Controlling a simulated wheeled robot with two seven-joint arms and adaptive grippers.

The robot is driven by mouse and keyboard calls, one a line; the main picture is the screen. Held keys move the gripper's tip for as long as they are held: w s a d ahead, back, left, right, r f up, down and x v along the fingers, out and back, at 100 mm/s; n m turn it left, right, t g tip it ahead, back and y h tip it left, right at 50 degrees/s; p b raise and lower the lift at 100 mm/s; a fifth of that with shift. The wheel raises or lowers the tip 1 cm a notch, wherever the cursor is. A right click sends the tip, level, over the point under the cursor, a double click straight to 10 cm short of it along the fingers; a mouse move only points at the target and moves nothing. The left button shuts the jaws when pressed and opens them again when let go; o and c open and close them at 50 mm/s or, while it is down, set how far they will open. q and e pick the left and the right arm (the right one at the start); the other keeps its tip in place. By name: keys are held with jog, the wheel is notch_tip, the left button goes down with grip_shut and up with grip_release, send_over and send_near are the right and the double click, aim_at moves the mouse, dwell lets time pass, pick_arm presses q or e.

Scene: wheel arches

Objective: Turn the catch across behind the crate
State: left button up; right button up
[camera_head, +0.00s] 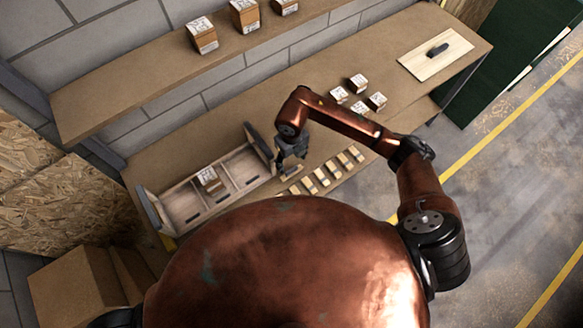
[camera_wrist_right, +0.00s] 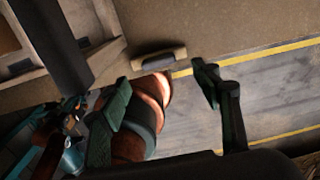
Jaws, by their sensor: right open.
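The crate (camera_head: 237,158) is a long open wooden box with compartments and grey end walls, lying along the left part of the bench. A small labelled carton (camera_head: 209,179) sits in it. My right gripper (camera_head: 291,153) is beside the crate's right end, open and empty. In the wrist view my right gripper (camera_wrist_right: 162,76) has its dark fingers spread apart. My left gripper is not in view.
Several small wooden pieces (camera_head: 333,169) line the bench front right of the crate. Several small cartons (camera_head: 358,83) stand behind them. A pale board (camera_head: 420,64) with a dark handle lies at the far right. A shelf (camera_head: 150,88) with cartons runs above the bench's back.

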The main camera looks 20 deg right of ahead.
aim_at(292, 170)
notch_tip(292, 170, down, 7)
jog(key=shift+s+r, duration=0.1)
jog(key=shift+c, duration=0.3)
jog(key=c, duration=1.1)
